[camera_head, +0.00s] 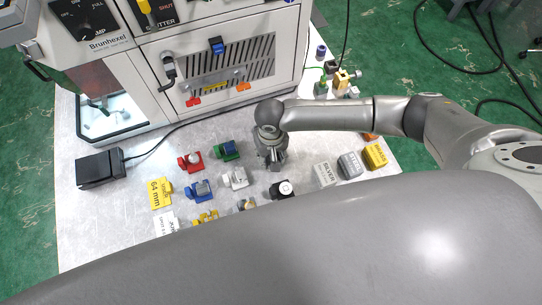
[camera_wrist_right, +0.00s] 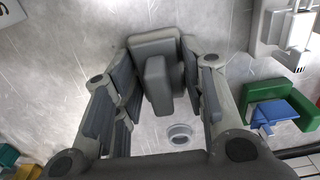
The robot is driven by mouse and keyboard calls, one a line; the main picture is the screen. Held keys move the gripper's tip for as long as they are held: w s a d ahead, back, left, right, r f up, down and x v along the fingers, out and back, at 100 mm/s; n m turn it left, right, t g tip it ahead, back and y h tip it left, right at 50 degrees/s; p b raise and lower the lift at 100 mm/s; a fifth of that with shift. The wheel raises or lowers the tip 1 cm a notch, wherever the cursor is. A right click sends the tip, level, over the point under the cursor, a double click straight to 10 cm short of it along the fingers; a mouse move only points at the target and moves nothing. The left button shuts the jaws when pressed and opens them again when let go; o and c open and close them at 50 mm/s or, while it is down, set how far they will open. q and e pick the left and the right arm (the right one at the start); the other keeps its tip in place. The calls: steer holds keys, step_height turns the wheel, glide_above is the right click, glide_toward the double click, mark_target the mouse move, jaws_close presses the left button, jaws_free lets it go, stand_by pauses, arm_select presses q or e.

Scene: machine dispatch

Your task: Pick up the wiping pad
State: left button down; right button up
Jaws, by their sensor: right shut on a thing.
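My right gripper (camera_head: 271,158) points down over the grey table, in front of the machine. In the right wrist view its two fingers (camera_wrist_right: 158,92) are closed around a dark grey block with an upright grip (camera_wrist_right: 157,85), which looks like the wiping pad. In the head view the gripper hides most of that pad. I cannot tell whether the pad touches the table. My left gripper is not in view.
The machine (camera_head: 225,75) stands behind the gripper. Left of it are red (camera_head: 190,162), green (camera_head: 227,150), blue (camera_head: 199,190) and light grey (camera_head: 235,178) pieces. A black piece (camera_head: 281,189) is in front. Silver (camera_head: 325,174) and yellow (camera_head: 375,156) labelled blocks stand right.

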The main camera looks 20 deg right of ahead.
steer(key=shift+r, duration=0.1)
steer(key=shift+r, duration=0.6)
steer(key=w+a+r+b, duration=0.2)
steer(key=a+r+b, duration=0.2)
steer(key=a+r, duration=0.7)
steer(key=a, duration=0.3)
steer(key=shift+w+r, duration=0.15)
steer(key=shift+r, duration=0.15)
steer(key=shift+d, duration=0.1)
